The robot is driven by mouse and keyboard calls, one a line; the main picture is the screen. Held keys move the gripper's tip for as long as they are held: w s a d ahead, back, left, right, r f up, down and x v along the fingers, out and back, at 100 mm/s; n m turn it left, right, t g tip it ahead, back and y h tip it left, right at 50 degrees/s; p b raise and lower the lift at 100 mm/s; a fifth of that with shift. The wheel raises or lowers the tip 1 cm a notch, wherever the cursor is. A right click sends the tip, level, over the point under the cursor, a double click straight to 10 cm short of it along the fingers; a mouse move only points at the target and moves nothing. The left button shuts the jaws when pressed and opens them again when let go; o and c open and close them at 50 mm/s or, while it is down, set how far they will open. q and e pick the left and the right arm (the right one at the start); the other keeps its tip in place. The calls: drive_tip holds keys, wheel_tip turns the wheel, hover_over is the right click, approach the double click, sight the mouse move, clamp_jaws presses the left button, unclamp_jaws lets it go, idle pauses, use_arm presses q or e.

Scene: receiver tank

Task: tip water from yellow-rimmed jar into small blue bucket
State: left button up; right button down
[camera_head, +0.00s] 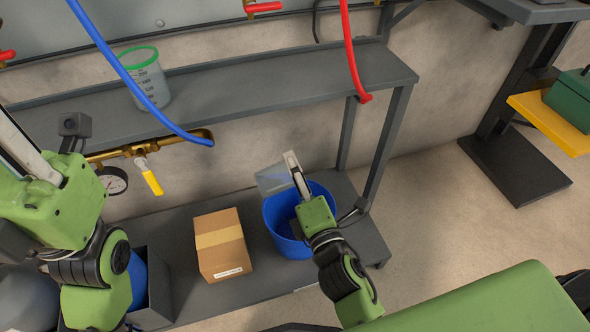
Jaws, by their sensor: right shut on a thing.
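My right gripper (293,166) is shut on a translucent grey jar (270,180), which is tipped over on its side above the blue bucket (273,222). No yellow rim can be made out on the jar, and I cannot tell whether water is leaving it. The bucket stands on the lower shelf; the jar and my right arm hide part of its opening and inside. My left gripper (18,148) is at the left edge, away from the jar and bucket, its fingertips not clearly shown.
A green-rimmed jar (148,88) stands on the upper shelf (290,85). A cardboard box (222,245) is left of the bucket. A blue hose (120,70) and a red hose (350,50) hang in front. A yellow-handled valve (150,178) sits below the upper shelf.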

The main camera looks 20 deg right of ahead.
drive_tip(key=shift+d+r+m+p, duration=0.1)
drive_tip(key=shift+d+m+p, duration=0.25)
drive_tip(key=shift+m, duration=0.65)
drive_tip(key=shift+d+m+p, duration=0.2)
drive_tip(key=shift+m+p, duration=0.15)
drive_tip(key=shift+m, duration=0.65)
